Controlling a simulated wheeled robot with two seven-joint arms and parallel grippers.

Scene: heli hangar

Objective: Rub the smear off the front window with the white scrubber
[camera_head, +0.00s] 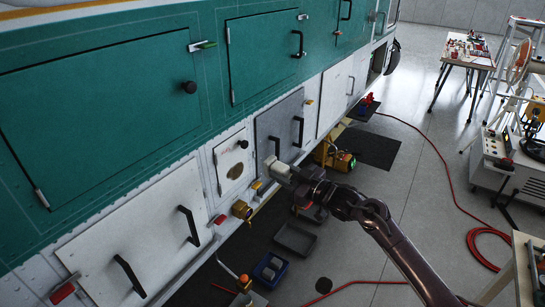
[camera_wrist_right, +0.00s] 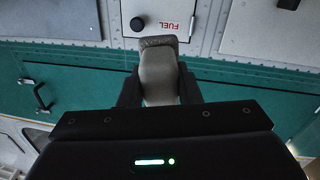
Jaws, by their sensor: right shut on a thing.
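My right gripper (camera_head: 290,176) is shut on a whitish scrubber (camera_head: 279,168) in front of the helicopter's lower side. The scrubber also shows between the fingers in the right wrist view (camera_wrist_right: 160,75). The wrist view shows a panel marked FUEL (camera_wrist_right: 178,18) beyond the scrubber, with no smear visible. I make out no front window. My left gripper is not in view.
Black handles (camera_head: 298,131) and a yellow fitting (camera_head: 241,209) stick out from the hull near the gripper. Trays (camera_head: 295,238) and a yellow lamp-like unit (camera_head: 335,157) are on the floor below. A red hose (camera_head: 440,160) crosses the floor; a work table (camera_head: 470,52) stands far right.

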